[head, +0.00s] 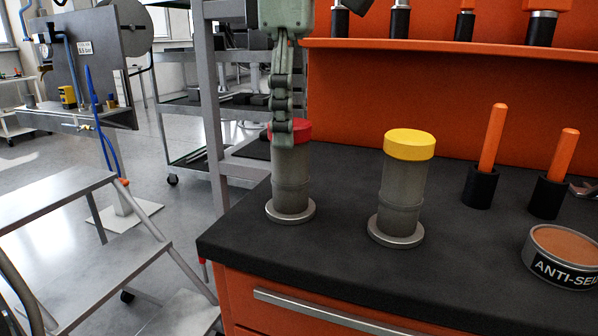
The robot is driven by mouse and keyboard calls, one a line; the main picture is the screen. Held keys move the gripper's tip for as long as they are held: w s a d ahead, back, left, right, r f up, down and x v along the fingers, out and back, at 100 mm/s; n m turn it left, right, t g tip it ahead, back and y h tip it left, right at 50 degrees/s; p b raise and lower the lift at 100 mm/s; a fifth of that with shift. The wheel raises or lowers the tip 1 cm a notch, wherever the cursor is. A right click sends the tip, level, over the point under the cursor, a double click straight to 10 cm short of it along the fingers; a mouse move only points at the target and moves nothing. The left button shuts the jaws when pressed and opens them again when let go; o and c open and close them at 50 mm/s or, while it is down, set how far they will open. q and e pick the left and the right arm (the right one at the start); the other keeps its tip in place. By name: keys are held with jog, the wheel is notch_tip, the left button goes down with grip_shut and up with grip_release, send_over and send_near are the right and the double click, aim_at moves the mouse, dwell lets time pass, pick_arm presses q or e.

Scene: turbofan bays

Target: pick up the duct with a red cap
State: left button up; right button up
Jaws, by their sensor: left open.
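The duct with a red cap (291,182) stands upright on the dark worktop at its left end. It is a grey cylinder on a round metal flange. My left gripper (283,136) comes down from above, its fingers pointing down in front of the red cap and hiding part of it. The fingers are seen edge-on, and the gripper is open. I cannot tell whether they touch the cap. A similar duct with a yellow cap (401,188) stands upright to the right. My right gripper is not in view.
On the worktop (340,265), two orange-handled tools in black holders (481,185) and an anti-seize tin (562,258) stand to the right. An orange back panel with a shelf (450,52) rises behind. A grey cart post (212,140) and metal steps (75,250) are at left.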

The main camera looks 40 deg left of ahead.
aim_at(290, 163)
pick_arm(q)
jog(key=f, duration=0.6)
jog(key=shift+w+a+f, duration=0.2)
jog(key=shift+w+f, duration=0.05)
jog(key=shift+f, duration=0.15)
jog(key=shift+r, duration=0.1)
jog(key=c, duration=1.4)
